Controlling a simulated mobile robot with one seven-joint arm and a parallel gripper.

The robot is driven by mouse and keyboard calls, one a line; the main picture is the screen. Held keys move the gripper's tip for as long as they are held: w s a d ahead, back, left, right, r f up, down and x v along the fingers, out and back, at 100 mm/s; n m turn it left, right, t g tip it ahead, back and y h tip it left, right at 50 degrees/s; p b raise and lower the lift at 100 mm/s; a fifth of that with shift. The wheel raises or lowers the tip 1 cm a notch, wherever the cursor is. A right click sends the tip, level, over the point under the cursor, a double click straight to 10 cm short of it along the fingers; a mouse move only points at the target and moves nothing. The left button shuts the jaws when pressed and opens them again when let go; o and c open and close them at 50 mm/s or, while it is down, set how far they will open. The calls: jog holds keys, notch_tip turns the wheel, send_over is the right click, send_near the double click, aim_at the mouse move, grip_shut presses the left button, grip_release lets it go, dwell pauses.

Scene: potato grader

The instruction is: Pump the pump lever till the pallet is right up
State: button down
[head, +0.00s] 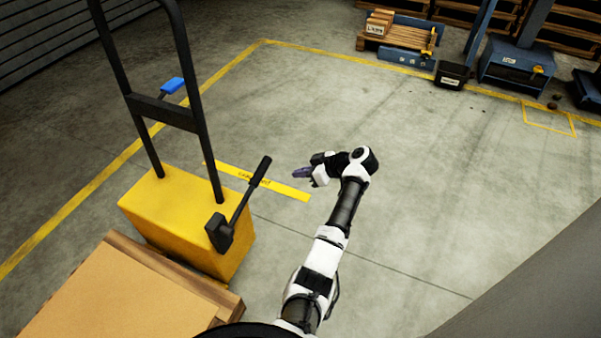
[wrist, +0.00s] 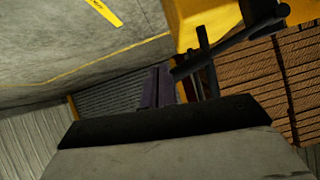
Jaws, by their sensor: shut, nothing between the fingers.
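The pump lever (head: 246,197) is a black bar with a thick grip, tilted up and to the right from a black block on the yellow lifter (head: 165,215). In the wrist view the lever (wrist: 232,45) crosses the upper right, its end close to my fingertips in the picture. My gripper (head: 297,173) is shut and empty, to the right of the lever's grip with a gap in the head view. Its fingers (wrist: 157,82) also show in the wrist view. The pallet (head: 228,300) is at the lower left, under a flat brown load (head: 120,295); its height is unclear.
The lifter has a tall black frame (head: 115,65) and a blue-ended lever (head: 172,86). A yellow floor label (head: 290,190) lies behind my gripper. Blue equipment (head: 515,70) and a black bin (head: 452,75) stand at the back right.

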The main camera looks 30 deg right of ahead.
dwell(0.3)
jog(key=s+a+r+n+t+p, duration=0.2)
jog(key=a+r+p, duration=0.4)
jog(key=r+p, duration=0.4)
jog(key=shift+s+a+r+n+t+h, duration=0.25)
jog(key=shift+r+n+t+h, duration=0.05)
jog(key=shift+r+t+h, duration=0.1)
jog(key=shift+f, duration=0.1)
jog(key=b, duration=0.3)
send_over(263, 167)
jog(key=s+a, duration=0.2)
jog(key=f, duration=0.4)
jog(key=shift+w+f, duration=0.25)
jog(key=f, duration=0.1)
jog(key=d+f+b, duration=0.1)
jog(key=shift+s+f, duration=0.15)
jog(key=shift+f, duration=0.15)
jog(key=shift+d+f, duration=0.25)
jog(key=shift+f, duration=0.2)
